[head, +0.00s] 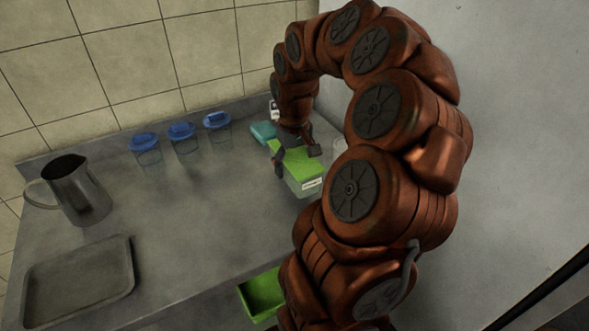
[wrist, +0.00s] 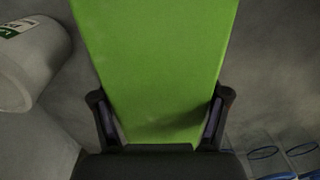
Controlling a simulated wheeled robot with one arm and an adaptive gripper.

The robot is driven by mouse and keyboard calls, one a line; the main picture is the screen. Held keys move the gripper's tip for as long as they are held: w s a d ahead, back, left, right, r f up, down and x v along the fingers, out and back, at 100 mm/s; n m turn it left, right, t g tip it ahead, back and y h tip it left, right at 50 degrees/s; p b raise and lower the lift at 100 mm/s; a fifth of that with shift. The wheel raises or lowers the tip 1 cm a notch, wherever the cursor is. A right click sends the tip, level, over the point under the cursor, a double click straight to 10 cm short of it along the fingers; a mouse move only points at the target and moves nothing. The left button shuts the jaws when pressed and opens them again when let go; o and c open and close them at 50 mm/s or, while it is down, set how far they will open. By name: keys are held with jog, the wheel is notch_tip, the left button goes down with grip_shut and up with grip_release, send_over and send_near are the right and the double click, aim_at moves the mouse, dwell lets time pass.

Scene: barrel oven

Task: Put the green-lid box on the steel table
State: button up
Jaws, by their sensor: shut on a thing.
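The green-lid box (head: 302,168) has a flat green lid, clear sides and a white label on its near end. In the head view it is at the back right of the steel table (head: 190,215). My gripper (head: 295,157) is shut on the box, one finger on each side. In the wrist view the green-lid box (wrist: 155,65) fills the middle, with my gripper (wrist: 158,125) holding its sides. I cannot tell whether the box's underside touches the table.
Several clear jars with blue lids (head: 182,131) stand at the back. A teal-lid box (head: 263,131) is just behind the held box. A metal pitcher (head: 76,190) and a tray (head: 80,280) are on the left. A green bin (head: 262,294) is at the front edge. The table's middle is clear.

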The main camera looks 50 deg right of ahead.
aim_at(294, 154)
jog(key=shift+f, duration=1.1)
jog(key=shift+f, duration=0.2)
jog(key=o, duration=1.4)
jog(key=shift+o, duration=0.2)
notch_tip(294, 154, up, 12)
jog(key=shift+f+b, duration=0.2)
jog(key=shift+b, duration=0.2)
jog(key=shift+r, duration=0.45)
